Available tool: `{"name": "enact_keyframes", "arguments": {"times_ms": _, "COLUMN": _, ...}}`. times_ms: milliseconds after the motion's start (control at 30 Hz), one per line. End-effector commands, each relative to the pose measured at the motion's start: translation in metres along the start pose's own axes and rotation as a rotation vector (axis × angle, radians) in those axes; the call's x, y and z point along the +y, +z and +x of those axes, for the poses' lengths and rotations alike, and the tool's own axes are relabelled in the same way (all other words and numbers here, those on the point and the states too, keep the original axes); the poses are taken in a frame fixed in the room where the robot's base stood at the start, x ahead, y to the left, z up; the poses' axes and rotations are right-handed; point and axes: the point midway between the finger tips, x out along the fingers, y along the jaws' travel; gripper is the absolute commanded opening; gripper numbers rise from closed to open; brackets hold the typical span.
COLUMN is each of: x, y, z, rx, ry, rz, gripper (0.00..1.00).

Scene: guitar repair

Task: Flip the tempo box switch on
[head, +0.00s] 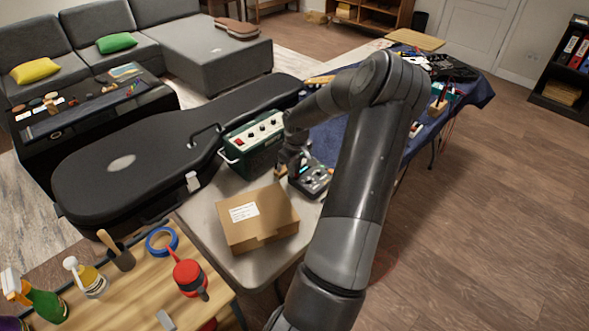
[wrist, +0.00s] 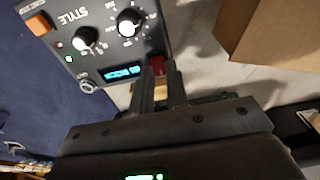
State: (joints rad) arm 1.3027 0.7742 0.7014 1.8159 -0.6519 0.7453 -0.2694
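The tempo box (wrist: 105,45) is a dark box with white knobs, a "STYLE" label, a lit blue display (wrist: 122,73) and an orange button (wrist: 39,24). In the head view the tempo box (head: 312,180) lies on the grey table, right of the green amplifier. A red switch (wrist: 157,64) shows at its edge, partly hidden by my fingertips. My gripper (wrist: 160,68) is right at this switch, its two fingers close together with a narrow gap. I cannot tell whether they touch the switch. In the head view my gripper (head: 292,168) is at the box's near-left side, partly hidden.
A cardboard box (head: 257,217) stands close by on the grey table (head: 205,215). The green amplifier (head: 254,143) is behind-left, beside a black guitar case (head: 130,160). A blue cloth (head: 335,140) with tools covers the table farther back. A wooden bench (head: 130,290) holds bottles and tape in front.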

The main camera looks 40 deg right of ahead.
Motion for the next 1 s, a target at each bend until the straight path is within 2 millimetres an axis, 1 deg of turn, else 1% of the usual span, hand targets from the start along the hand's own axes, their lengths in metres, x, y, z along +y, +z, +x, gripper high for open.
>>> {"name": "enact_keyframes", "arguments": {"times_ms": 33, "x": 0.001, "y": 0.001, "z": 0.000, "rx": -0.002, "ry": 0.000, "rz": 0.001, "gripper": 0.17}}
{"name": "enact_keyframes", "arguments": {"times_ms": 267, "x": 0.000, "y": 0.001, "z": 0.000, "rx": -0.001, "ry": 0.000, "rz": 0.000, "gripper": 0.36}}
{"name": "enact_keyframes", "arguments": {"times_ms": 467, "x": 0.000, "y": 0.000, "z": 0.000, "rx": 0.000, "ry": 0.000, "rz": 0.000, "gripper": 0.36}}
{"name": "enact_keyframes", "arguments": {"times_ms": 567, "x": 0.000, "y": 0.000, "z": -0.004, "rx": 0.001, "ry": 0.001, "rz": 0.001, "gripper": 0.36}}
{"name": "enact_keyframes", "arguments": {"times_ms": 667, "x": 0.001, "y": 0.000, "z": -0.014, "rx": 0.000, "ry": 0.003, "rz": 0.000, "gripper": 0.36}}
{"name": "enact_keyframes", "arguments": {"times_ms": 767, "x": 0.001, "y": 0.000, "z": -0.031, "rx": 0.002, "ry": 0.004, "rz": 0.001, "gripper": 0.36}}
{"name": "enact_keyframes", "arguments": {"times_ms": 1000, "x": 0.001, "y": 0.000, "z": -0.078, "rx": 0.002, "ry": 0.005, "rz": 0.001, "gripper": 0.36}}
